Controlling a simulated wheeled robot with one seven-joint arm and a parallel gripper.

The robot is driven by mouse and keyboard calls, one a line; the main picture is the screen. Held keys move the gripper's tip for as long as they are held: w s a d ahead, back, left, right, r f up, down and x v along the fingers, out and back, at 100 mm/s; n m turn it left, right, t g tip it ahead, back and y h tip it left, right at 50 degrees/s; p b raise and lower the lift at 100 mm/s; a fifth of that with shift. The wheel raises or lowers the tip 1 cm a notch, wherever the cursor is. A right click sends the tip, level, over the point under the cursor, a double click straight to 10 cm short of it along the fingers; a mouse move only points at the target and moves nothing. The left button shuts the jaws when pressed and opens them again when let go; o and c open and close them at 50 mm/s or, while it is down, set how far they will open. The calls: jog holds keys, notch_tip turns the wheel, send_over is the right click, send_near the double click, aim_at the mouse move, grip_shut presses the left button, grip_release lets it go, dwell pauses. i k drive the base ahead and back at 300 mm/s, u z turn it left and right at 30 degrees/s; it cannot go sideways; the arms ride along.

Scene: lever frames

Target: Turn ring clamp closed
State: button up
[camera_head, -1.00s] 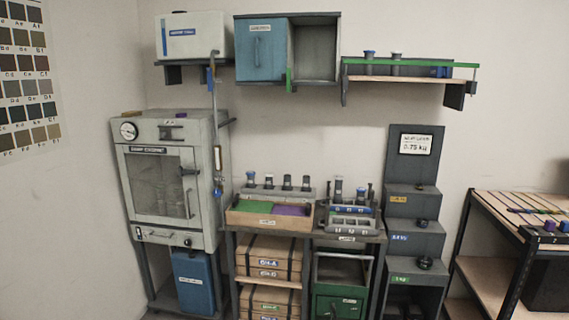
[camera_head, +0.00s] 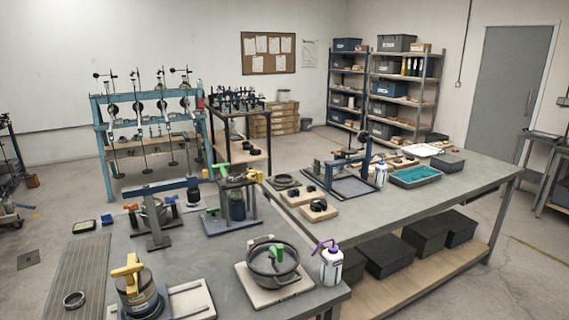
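A dark round ring-shaped fixture (camera_head: 273,268) with a green handle (camera_head: 277,258) sits on a pale board near the front of the bench; it may be the ring clamp, but I cannot tell for sure. Farther back, a dark frame fixture (camera_head: 235,207) has green handles. Whether any clamp is open or closed is too small to tell. My gripper is not in view.
The grey bench (camera_head: 200,262) fills the foreground. A white bottle with a purple nozzle (camera_head: 331,265) stands right of the ring fixture. A loose ring (camera_head: 74,300) lies at the front left. Open floor (camera_head: 480,280) shows at the right.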

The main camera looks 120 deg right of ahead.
aim_at(258, 175)
jog(key=k, duration=0.8)
jog(key=z, duration=2.5)
